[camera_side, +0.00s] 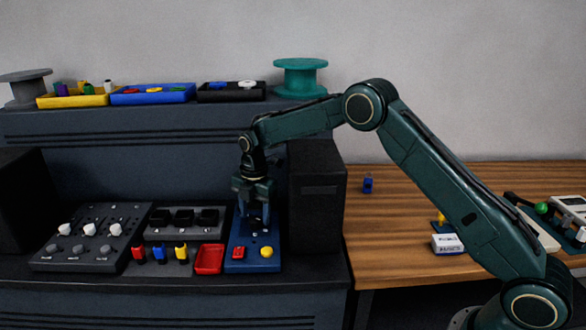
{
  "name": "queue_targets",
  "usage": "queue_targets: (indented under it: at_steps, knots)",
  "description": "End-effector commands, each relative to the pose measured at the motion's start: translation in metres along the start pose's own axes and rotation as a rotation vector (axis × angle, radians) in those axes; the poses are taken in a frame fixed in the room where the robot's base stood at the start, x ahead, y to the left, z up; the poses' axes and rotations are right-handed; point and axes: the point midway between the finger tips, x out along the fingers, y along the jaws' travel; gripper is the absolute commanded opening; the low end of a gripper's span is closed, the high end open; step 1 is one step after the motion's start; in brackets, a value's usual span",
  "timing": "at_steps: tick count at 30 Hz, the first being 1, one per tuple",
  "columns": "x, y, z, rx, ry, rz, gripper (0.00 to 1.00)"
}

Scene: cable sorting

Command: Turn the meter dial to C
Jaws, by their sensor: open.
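My gripper (255,217) points straight down, its jaws open, over the upper part of a blue panel box (252,262). A small dark round part shows at or just below the fingertips; I cannot tell whether it is the meter dial or whether the jaws touch it. The box also bears a red part (238,253) and a yellow round knob (267,252). The gripper hides the upper part of the box. No letter C or dial pointer can be read at this size.
Left of the box are a red tray (209,259), small coloured plugs (160,254), a black socket block (184,217) and a grey slider panel (90,238). A black box (317,186) stands close on the right. Trays and spools line the shelf above.

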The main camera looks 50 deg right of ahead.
Motion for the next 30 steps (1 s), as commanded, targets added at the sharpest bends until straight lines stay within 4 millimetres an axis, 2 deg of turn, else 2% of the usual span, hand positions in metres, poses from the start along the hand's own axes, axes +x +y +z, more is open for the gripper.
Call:
queue_targets:
  at_steps: [18,24,30]
  knots:
    - [-0.098,0.0,0.0,0.001,-0.001,0.005,0.53]
    - [-0.117,0.0,0.0,0.001,-0.001,0.003,0.53]
    - [-0.124,0.0,0.0,0.001,0.0,0.0,0.53]
